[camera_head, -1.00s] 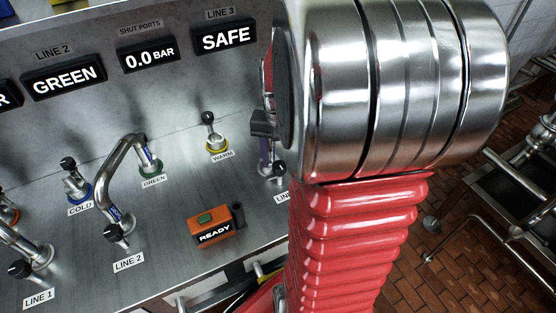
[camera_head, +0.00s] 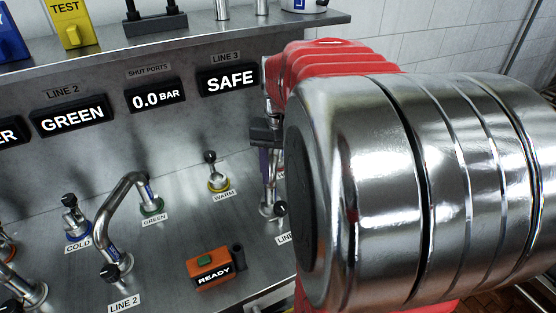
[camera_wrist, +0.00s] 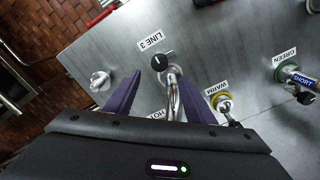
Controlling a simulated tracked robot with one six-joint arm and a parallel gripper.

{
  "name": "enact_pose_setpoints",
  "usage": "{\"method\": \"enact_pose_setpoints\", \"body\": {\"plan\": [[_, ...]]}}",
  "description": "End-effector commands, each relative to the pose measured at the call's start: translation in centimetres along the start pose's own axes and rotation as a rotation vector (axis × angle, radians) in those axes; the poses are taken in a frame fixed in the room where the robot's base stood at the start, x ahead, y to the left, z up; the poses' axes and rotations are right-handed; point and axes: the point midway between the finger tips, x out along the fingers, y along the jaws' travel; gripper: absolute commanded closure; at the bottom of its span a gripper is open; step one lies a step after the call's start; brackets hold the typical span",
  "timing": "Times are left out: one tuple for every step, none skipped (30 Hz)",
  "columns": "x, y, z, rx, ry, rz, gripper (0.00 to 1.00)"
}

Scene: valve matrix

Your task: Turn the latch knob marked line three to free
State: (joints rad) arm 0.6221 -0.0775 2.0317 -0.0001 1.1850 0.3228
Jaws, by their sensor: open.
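The latch knob marked LINE 3 (camera_wrist: 163,60) is black with a white mark and sits at the end of a bent metal pipe (camera_wrist: 173,95) in the wrist view. Its label (camera_wrist: 150,40) is beside it. My gripper (camera_wrist: 159,74) is open, its purple fingers on either side of the pipe, with the knob just beyond the fingertips. I cannot tell whether they touch anything. In the head view my gripper (camera_head: 266,155) stands above the LINE 3 knob (camera_head: 281,208), which my arm partly hides. The LINE 3 display (camera_head: 229,78) reads SAFE.
The WARM port (camera_head: 217,172) with its yellow ring stands left of my gripper, and the orange READY box (camera_head: 209,267) is in front. The line two pipe (camera_head: 120,210) arches farther left. A metal stub (camera_wrist: 100,80) is beside my left finger in the wrist view.

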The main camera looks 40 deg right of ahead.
Motion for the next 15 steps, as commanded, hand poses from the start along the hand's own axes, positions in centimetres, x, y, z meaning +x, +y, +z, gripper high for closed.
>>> {"method": "enact_pose_setpoints", "body": {"plan": [[-1.0, 0.0, -0.1, 0.000, 0.004, -0.001, 0.51], [-1.4, 0.0, -0.1, 0.000, 0.004, -0.001, 0.51], [-2.0, 0.0, -0.1, 0.000, 0.003, -0.001, 0.51], [-2.4, 0.0, -0.1, 0.000, 0.002, -0.001, 0.51], [-2.8, -0.1, -0.1, 0.000, 0.003, -0.001, 0.51], [-3.2, -0.1, -0.1, 0.000, 0.002, -0.001, 0.51], [-3.5, 0.0, -0.1, 0.000, 0.001, 0.000, 0.51], [-3.7, 0.0, -0.1, 0.000, 0.001, 0.000, 0.51], [-3.9, -0.1, -0.1, 0.000, 0.002, -0.001, 0.51], [-4.1, -0.1, -0.1, 0.000, 0.002, -0.001, 0.51], [-4.2, 0.0, -0.1, 0.000, 0.002, 0.000, 0.51], [-4.2, 0.0, 0.0, 0.000, 0.001, 0.000, 0.51], [-4.2, 0.0, 0.0, 0.000, 0.001, 0.000, 0.51], [-4.2, 0.0, 0.0, 0.000, 0.000, 0.000, 0.51], [-4.2, 0.0, 0.0, 0.000, 0.000, 0.000, 0.51]]}}
